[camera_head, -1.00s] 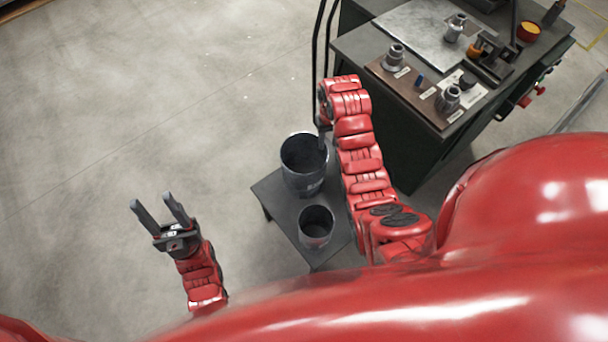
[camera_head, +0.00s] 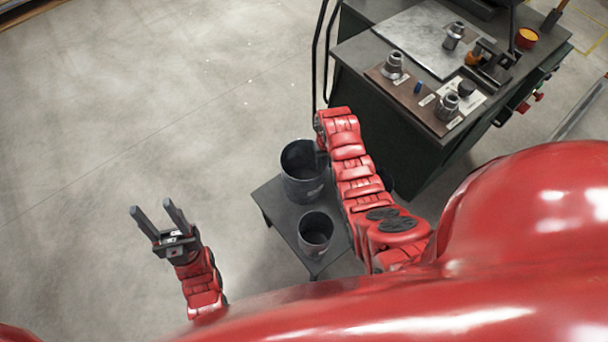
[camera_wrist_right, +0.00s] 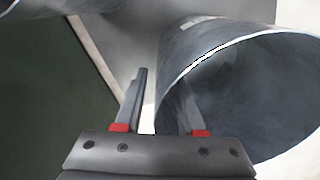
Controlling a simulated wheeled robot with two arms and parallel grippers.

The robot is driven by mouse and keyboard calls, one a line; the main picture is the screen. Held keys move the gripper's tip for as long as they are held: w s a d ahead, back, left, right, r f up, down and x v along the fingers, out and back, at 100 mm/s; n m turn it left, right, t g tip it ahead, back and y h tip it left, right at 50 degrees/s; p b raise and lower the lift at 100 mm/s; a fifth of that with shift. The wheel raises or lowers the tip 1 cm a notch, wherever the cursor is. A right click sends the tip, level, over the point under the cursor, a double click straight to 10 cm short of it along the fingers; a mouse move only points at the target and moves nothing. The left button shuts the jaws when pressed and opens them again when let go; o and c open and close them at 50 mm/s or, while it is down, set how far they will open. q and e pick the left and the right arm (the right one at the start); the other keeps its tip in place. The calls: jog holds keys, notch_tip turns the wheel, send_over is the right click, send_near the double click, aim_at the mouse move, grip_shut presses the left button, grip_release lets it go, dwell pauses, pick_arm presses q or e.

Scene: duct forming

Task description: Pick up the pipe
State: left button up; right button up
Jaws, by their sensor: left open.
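A large dark grey open-topped pipe (camera_head: 301,187) stands upright on a low dark table in the head view. A smaller pipe (camera_head: 316,246) stands upright nearer to me. My right gripper is mostly hidden behind its red wrist in the head view, at the large pipe's right rim. In the right wrist view, my right gripper (camera_wrist_right: 162,82) is open, with one finger outside a grey pipe (camera_wrist_right: 225,62) and the other inside its mouth. The pipe wall lies between the fingers. My left gripper (camera_head: 154,208) is open and empty, over the floor at the left.
A dark green workbench (camera_head: 395,155) with metal fittings stands at the right. The floor at the left is clear.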

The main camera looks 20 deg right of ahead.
grip_shut()
dwell(1.3)
